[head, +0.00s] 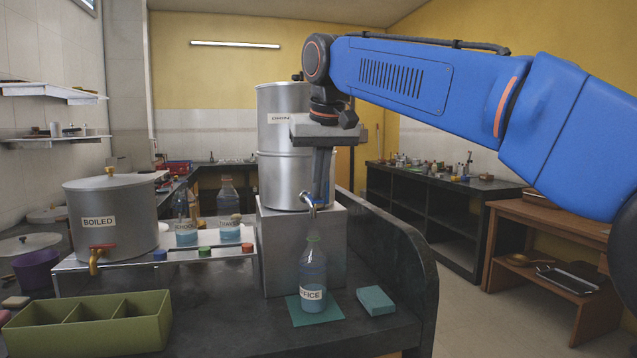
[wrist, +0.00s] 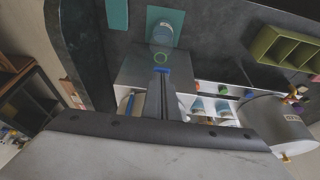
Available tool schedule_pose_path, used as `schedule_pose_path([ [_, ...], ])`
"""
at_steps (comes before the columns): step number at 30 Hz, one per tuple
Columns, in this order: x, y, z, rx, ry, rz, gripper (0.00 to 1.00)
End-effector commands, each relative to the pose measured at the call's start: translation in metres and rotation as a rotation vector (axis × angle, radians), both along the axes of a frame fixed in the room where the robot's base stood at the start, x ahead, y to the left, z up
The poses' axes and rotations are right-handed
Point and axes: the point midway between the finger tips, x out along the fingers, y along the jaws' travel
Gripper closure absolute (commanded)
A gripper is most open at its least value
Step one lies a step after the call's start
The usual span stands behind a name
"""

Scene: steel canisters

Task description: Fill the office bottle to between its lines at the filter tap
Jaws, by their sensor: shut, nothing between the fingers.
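The office bottle (head: 313,270), clear bluish with a white OFFICE label, stands upright and open-topped on a teal mat (head: 303,317). It also shows in the wrist view (wrist: 164,34), its green neck ring towards me. The filter tap (head: 309,203), with a blue lever, juts from the steel filter canister (head: 282,165) just above the bottle's mouth. My gripper (head: 319,196) points down, shut and empty, with its fingertips at the tap's blue lever; I cannot tell whether they touch. In the wrist view my gripper (wrist: 161,78) partly hides the tap. The water level, fill lines and any stream are unclear.
A teal sponge (head: 376,300) lies right of the mat. Two labelled bottles stand on a white rack (head: 205,258) with coloured caps along its front. The BOILED canister (head: 111,222) and a green divided box (head: 90,321) are at left. The counter has a raised right edge (head: 405,250).

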Motion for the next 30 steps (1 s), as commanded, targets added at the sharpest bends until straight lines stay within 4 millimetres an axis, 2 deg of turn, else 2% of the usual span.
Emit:
schedule_pose_path([
  [9,-0.008,-0.002,-0.012,0.048,-0.165,0.0,1.0],
  [18,-0.011,-0.003,-0.023,0.046,-0.159,0.0,1.0],
  [30,-0.011,-0.003,-0.022,0.046,-0.159,0.0,1.0],
])
